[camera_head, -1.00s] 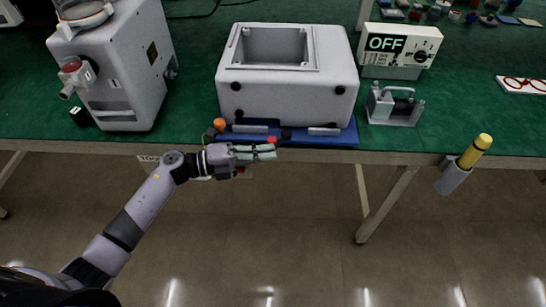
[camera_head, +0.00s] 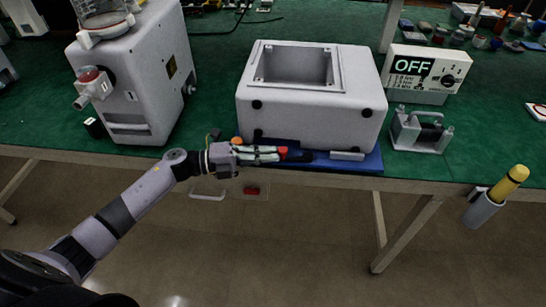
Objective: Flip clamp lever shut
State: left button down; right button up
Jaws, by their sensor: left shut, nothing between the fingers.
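A pale grey pump housing (camera_head: 311,122) with an open square top stands on a blue base plate (camera_head: 372,161) at the table's front edge. A dark clamp lever (camera_head: 300,157) with a red end (camera_head: 283,151) lies low along the front of the plate. An orange knob (camera_head: 237,141) shows at the plate's left end. My left gripper (camera_head: 281,155) is shut and empty, its fingertips at the red end. I cannot tell whether they touch it, and the fingers hide part of the lever area. My right gripper is not in view.
A grey machine (camera_head: 135,80) stands to the left. A white box reading OFF (camera_head: 425,70) and a small metal fixture (camera_head: 419,132) stand to the right. A holder with a yellow-handled tool (camera_head: 483,208) hangs at the table edge. Green table (camera_head: 215,80) shows between the machines.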

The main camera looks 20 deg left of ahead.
pick_arm(q)
jog(key=shift+w+a, duration=0.1)
jog(key=shift+w, duration=0.05)
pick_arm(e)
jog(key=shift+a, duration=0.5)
pick_arm(q)
jog(key=v, duration=1.2)
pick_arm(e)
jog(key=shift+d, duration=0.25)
